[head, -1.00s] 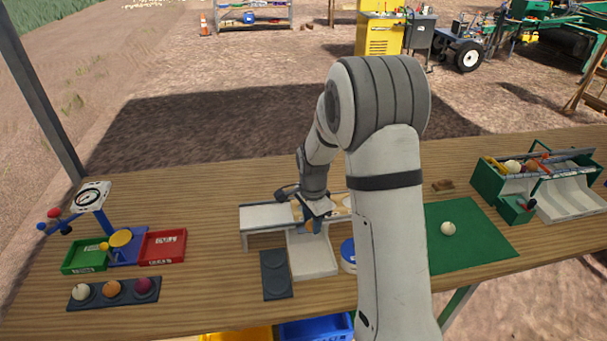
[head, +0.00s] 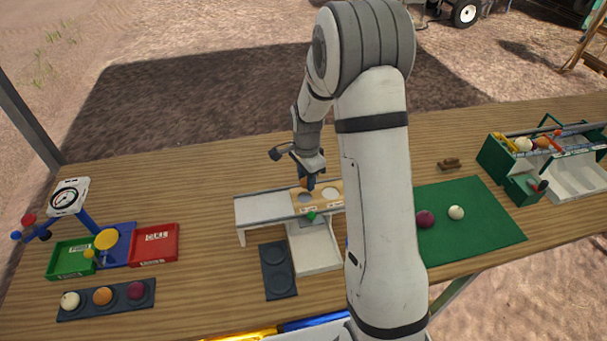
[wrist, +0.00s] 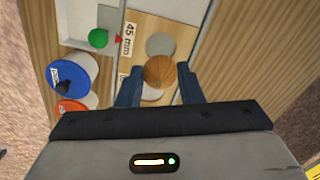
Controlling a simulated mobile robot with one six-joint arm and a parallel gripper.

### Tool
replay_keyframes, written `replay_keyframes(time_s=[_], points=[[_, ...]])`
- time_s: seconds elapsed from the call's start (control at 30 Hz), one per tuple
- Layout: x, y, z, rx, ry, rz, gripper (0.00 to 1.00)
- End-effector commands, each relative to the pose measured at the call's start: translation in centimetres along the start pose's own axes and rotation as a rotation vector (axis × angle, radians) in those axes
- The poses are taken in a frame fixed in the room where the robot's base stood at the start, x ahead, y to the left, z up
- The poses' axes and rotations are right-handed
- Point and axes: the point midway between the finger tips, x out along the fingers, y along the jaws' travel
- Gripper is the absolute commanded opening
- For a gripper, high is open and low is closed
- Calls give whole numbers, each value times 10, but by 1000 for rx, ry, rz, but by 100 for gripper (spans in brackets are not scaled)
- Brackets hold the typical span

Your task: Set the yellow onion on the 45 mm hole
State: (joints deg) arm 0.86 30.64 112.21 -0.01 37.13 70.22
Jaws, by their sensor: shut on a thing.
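The yellow onion (wrist: 159,72) is brown-orange and held between the two fingers of my gripper (wrist: 160,84). In the head view the onion (head: 309,184) shows small under my gripper (head: 308,173), over the wooden plate (head: 318,203). In the wrist view the plate has a pale round hole (wrist: 160,44) beside the "45 mm" label (wrist: 129,40), with a red arrow. The onion appears just below this hole in the picture and partly covers a second pale hole (wrist: 152,95). I cannot tell whether the onion touches the plate.
Jars with blue (wrist: 73,77) and orange lids stand close by. A dark two-hollow tray (head: 278,270) lies left of the chute. A green mat (head: 470,240) holds a purple and a white onion.

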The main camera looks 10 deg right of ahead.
Motion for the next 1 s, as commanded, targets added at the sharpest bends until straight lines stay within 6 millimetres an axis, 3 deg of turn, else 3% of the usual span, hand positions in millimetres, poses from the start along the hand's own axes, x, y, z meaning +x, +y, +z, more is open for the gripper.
replay_keyframes(time_s=[0.5, 1.0], points=[[51, -2, 6, -14, 0, 1, 12], [60, -1, 7, -15, -1, 3, 12]])
